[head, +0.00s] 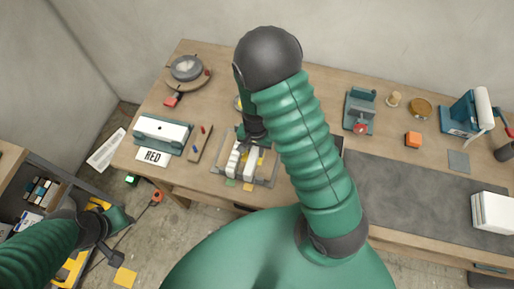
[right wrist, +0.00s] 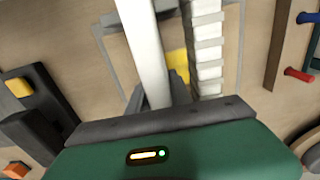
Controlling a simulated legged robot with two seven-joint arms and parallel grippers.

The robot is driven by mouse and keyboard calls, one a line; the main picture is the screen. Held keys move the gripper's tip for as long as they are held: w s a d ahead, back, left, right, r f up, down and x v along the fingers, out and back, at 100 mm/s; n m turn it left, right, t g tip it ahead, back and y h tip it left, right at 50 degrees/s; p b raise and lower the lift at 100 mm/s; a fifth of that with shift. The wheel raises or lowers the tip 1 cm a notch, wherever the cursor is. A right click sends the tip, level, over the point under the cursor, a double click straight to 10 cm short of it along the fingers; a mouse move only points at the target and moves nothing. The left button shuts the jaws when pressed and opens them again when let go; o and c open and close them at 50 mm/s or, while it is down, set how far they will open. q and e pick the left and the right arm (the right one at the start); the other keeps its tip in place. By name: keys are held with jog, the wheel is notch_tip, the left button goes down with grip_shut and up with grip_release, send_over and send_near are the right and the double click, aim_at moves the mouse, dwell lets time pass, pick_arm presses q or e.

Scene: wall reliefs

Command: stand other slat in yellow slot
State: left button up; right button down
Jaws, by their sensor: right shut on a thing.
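My right gripper (head: 252,137) is over a grey tray (head: 217,168) on the bench. In the right wrist view, it (right wrist: 158,98) is shut on a smooth white slat (right wrist: 146,45). A notched white slat (right wrist: 208,60) stands close beside it, apart from the jaws; in the head view, the notched slat (head: 233,160) is left of the smooth one (head: 250,163). A yellow patch (right wrist: 177,65) shows between the slats. The slats' lower ends are hidden, so I cannot tell whether they are seated. My left gripper (head: 113,255) is low at left, its jaw state unclear.
A grey mat (head: 410,195) lies at right. A green clamp-like stand (head: 359,108) is behind it.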

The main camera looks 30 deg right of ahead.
jog(key=shift+a, duration=0.15)
jog(key=shift+d+f, duration=0.5)
jog(key=shift+d, duration=0.15)
jog(key=shift+a+r, duration=0.1)
jog(key=shift+a, duration=0.25)
jog(key=c, duration=1.3)
grip_release()
jog(key=shift+a, duration=0.1)
jog(key=shift+o, duration=1.1)
pick_arm(q)
jog(key=shift+d+f, duration=0.2)
jog(key=shift+f, duration=0.05)
pick_arm(e)
jog(key=shift+d, duration=0.25)
pick_arm(q)
jog(key=shift+d, duration=0.1)
